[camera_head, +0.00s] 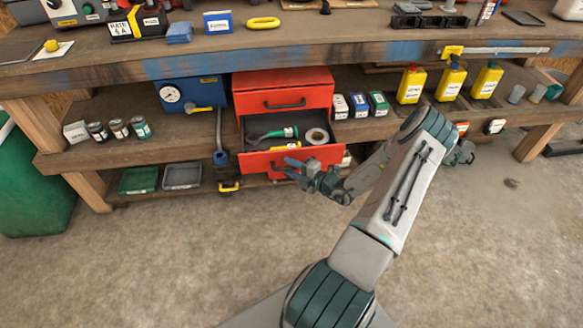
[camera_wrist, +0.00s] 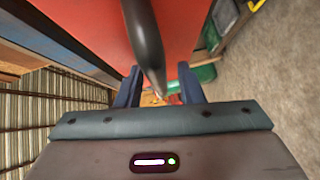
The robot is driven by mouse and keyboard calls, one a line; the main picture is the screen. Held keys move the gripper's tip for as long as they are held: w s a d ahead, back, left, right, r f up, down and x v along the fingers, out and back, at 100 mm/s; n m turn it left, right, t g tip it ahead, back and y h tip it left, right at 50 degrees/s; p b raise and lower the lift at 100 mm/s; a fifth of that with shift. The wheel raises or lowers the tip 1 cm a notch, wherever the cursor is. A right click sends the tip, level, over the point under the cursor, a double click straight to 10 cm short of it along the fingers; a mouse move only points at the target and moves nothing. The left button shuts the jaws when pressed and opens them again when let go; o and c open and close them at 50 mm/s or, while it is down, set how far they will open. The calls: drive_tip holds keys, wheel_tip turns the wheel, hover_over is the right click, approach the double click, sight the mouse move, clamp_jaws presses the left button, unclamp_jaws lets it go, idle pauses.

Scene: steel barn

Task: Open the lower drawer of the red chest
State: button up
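The red chest (camera_head: 312,79) sits on the shelf under the workbench in the head view. Its upper drawer (camera_head: 251,103) is shut. Its lower drawer (camera_head: 326,155) stands pulled out, showing a green-handled tool (camera_head: 290,132), a yellow item (camera_head: 287,147) and a roll of tape (camera_head: 317,136) inside. My gripper (camera_head: 289,166) is at the lower drawer's front. In the wrist view, a dark bar handle (camera_wrist: 144,40) runs between the fingers of my gripper (camera_wrist: 159,75) against the red front. The fingers are apart, with gaps beside the handle.
A blue box with a gauge (camera_head: 205,92) stands left of the chest, and small boxes (camera_head: 359,106) stand right of it. Green and grey trays (camera_head: 182,176) lie below left. A green container (camera_head: 30,185) stands at far left. The concrete floor in front is clear.

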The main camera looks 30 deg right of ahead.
drive_tip(key=p+v, duration=0.1)
drive_tip(key=v, duration=1.3)
drive_tip(key=shift+p, duration=0.35)
drive_tip(key=shift+a+f, duration=0.1)
